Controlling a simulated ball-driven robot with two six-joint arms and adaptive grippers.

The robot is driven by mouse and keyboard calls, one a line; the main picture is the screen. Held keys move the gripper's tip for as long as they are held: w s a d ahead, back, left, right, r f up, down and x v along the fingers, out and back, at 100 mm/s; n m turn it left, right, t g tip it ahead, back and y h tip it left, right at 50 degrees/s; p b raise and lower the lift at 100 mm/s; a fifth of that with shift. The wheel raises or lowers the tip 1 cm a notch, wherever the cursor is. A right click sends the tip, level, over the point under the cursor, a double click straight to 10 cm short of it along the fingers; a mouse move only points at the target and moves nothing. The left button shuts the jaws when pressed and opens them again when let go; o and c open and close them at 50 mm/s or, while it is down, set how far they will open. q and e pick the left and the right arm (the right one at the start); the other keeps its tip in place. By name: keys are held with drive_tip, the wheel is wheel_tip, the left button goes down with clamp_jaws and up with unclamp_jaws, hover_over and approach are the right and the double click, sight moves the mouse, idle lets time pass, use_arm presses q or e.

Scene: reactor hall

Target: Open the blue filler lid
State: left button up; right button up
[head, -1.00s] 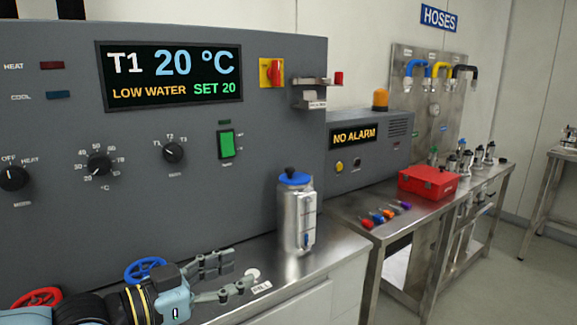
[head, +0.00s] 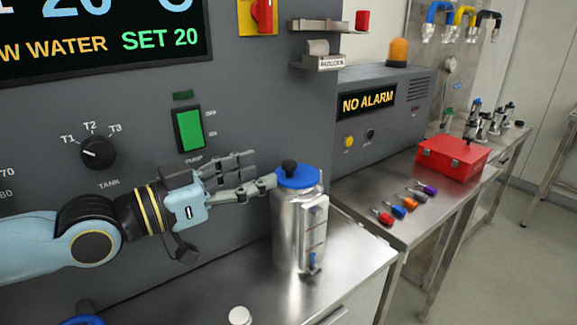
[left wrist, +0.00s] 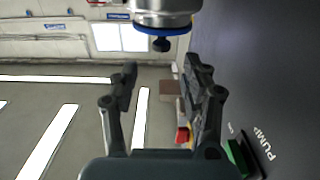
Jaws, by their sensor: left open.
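The blue filler lid (head: 302,180) sits on top of a steel canister (head: 287,228) and looks shut; it has a dark knob (head: 289,166) in its middle. In the left wrist view the lid (left wrist: 163,31) and its knob (left wrist: 161,45) show at the top, just beyond the fingertips. My left gripper (head: 262,170) is open and empty, level with the lid at its left side, fingers pointing at it. The lower finger's tip overlaps the lid's left edge in the head view; I cannot tell whether it touches. The open fingers (left wrist: 160,66) show dark in the left wrist view. My right gripper is out of view.
The control panel (head: 240,110) rises close behind my left gripper, with a green pump switch (head: 189,129). A small padlock shelf (head: 320,62) juts out above the canister. The steel bench (head: 345,255) is clear right of the canister. A red box (head: 452,158) stands on the farther bench.

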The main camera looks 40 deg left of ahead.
sight(289, 161)
use_arm(q)
drive_tip(key=b+x, duration=0.4)
drive_tip(key=x, duration=0.3)
drive_tip(key=shift+a+f, duration=0.1)
drive_tip(key=shift+f, duration=0.1)
drive_tip(key=shift+w+r, duration=0.1)
drive_tip(key=shift+w, duration=0.15)
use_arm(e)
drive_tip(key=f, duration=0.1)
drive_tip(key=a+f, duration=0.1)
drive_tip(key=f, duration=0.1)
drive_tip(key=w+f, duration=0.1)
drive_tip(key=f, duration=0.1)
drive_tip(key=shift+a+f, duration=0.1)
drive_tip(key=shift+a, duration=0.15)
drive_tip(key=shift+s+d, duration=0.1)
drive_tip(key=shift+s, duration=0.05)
use_arm(q)
drive_tip(key=c, duration=0.4)
clamp_jaws()
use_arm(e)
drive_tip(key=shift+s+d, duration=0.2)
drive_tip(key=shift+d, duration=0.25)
use_arm(q)
drive_tip(key=shift+w+d, duration=0.2)
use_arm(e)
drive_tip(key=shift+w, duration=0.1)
